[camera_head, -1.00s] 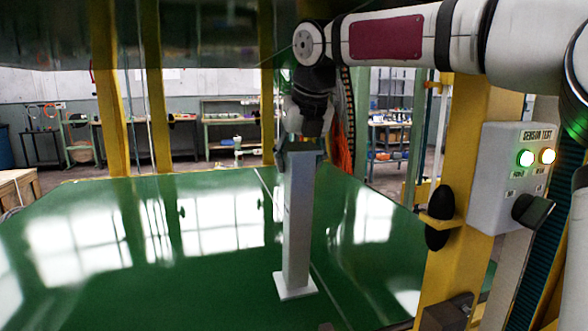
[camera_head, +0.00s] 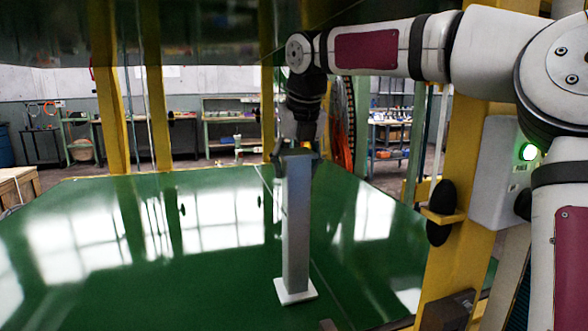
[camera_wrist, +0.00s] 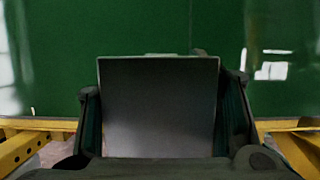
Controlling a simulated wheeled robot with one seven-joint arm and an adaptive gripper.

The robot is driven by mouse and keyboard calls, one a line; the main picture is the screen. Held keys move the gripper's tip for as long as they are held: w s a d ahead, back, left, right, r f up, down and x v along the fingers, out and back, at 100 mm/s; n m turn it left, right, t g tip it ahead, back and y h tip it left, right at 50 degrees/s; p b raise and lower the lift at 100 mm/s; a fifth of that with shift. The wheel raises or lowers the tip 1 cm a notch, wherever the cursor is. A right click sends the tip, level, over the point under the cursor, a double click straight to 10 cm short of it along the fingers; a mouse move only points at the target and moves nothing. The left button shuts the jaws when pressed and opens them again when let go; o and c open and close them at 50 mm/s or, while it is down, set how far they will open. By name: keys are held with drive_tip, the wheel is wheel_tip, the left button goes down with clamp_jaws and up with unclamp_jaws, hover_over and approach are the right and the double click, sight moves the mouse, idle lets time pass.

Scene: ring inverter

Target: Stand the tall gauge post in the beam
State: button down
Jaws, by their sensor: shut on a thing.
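The tall gauge post (camera_head: 297,225) is a grey square column with a flat, pale base plate. It is upright over the green deck, its base appearing to rest on it, though a small gap cannot be ruled out. My gripper (camera_head: 296,156) is shut on the post's top end from above. In the wrist view the post's grey end (camera_wrist: 158,105) fills the space between the two dark fingers. A black sensor head (camera_head: 440,212) sits on a yellow upright to the right of the post, apart from it. No beam line is visible.
A grey sensor test box (camera_head: 496,180) with a lit green lamp is on the right yellow frame, partly behind my arm. The glossy green deck (camera_head: 110,250) is clear around the post. Yellow columns (camera_head: 157,100) rise at the back left, with workbenches beyond.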

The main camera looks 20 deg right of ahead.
sight(298, 151)
drive_tip(key=c, duration=0.6)
unclamp_jaws()
drive_tip(key=shift+f, duration=0.1)
drive_tip(key=shift+o, duration=0.2)
drive_tip(key=shift+r, duration=0.25)
drive_tip(key=v, duration=0.3)
drive_tip(key=shift+s+d+p, duration=0.1)
drive_tip(key=shift+s+p, duration=0.2)
drive_tip(key=shift+p, duration=0.1)
drive_tip(key=s+p, duration=0.1)
drive_tip(key=s, duration=1)
drive_tip(key=shift+s+f, duration=0.15)
drive_tip(key=shift+s, duration=0.05)
drive_tip(key=shift+d, duration=0.1)
